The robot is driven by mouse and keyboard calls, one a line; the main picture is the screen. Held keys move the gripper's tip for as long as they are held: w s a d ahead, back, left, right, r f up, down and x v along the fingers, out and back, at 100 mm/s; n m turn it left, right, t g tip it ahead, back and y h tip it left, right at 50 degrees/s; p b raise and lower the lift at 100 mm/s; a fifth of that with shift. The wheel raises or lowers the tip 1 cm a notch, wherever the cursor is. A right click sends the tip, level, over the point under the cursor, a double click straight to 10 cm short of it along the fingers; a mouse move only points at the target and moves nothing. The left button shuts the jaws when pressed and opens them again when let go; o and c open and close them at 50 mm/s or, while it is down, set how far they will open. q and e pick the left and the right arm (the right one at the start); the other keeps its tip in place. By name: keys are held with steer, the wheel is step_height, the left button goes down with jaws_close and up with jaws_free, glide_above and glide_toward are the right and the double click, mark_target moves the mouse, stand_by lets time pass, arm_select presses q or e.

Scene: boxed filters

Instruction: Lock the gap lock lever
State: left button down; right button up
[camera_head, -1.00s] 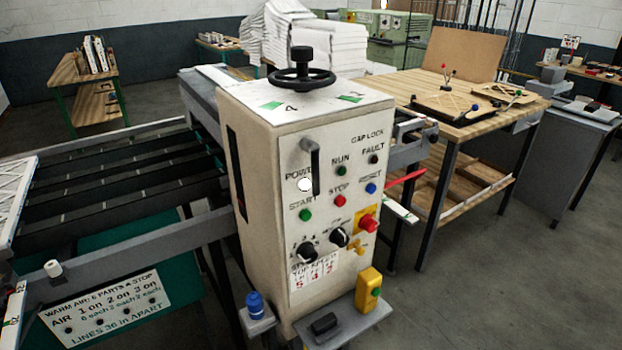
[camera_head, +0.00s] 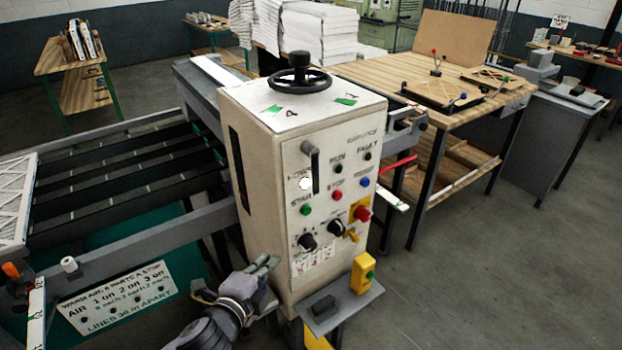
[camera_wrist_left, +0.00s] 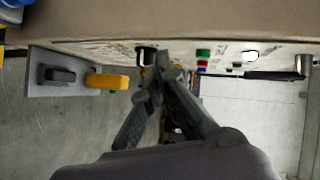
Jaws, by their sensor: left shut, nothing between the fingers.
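The white control box (camera_head: 262,160) stands in the middle of the head view. A dark lever handle (camera_head: 309,149) sticks out at the top of a vertical black slot in its front; "GAP LOCK" is lettered at the panel's upper right. In the left wrist view the lever (camera_wrist_left: 304,65) is at the far right, beside its slot (camera_wrist_left: 276,75). My left gripper (camera_head: 266,264) is below and left of the panel's knobs, well below the lever. Its fingers (camera_wrist_left: 163,66) are shut and empty, close to the panel near a black knob (camera_wrist_left: 147,55). My right gripper is out of view.
A small grey shelf (camera_head: 352,308) with a yellow button box (camera_head: 362,273) juts out at the box's foot. Buttons, knobs and a red stop button (camera_head: 362,213) fill the panel. A slatted bed (camera_head: 120,180) lies left. The floor at the right is open.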

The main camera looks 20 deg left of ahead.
arm_select(q)
steer(key=s+d+r+m+t+h, duration=0.1)
steer(key=s+d+r, duration=0.1)
steer(key=r, duration=0.5)
steer(key=s+d+r+m+t+h+p, duration=0.1)
steer(key=r+m, duration=0.1)
steer(key=r, duration=0.6)
steer(key=shift+s+d+r+t, duration=0.25)
steer(key=shift+s+d+t, duration=0.05)
steer(key=shift+s+d, duration=0.1)
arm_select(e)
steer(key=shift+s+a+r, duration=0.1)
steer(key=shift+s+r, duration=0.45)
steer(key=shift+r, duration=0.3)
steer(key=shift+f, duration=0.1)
arm_select(q)
steer(key=b, duration=1.2)
glide_toward(313, 180)
steer(key=w, duration=0.2)
steer(key=w+p, duration=0.1)
steer(key=w, duration=0.1)
steer(key=w+d+p, duration=0.1)
steer(key=w, duration=0.1)
steer(key=shift+w+d+r, duration=0.1)
steer(key=shift+w, duration=0.45)
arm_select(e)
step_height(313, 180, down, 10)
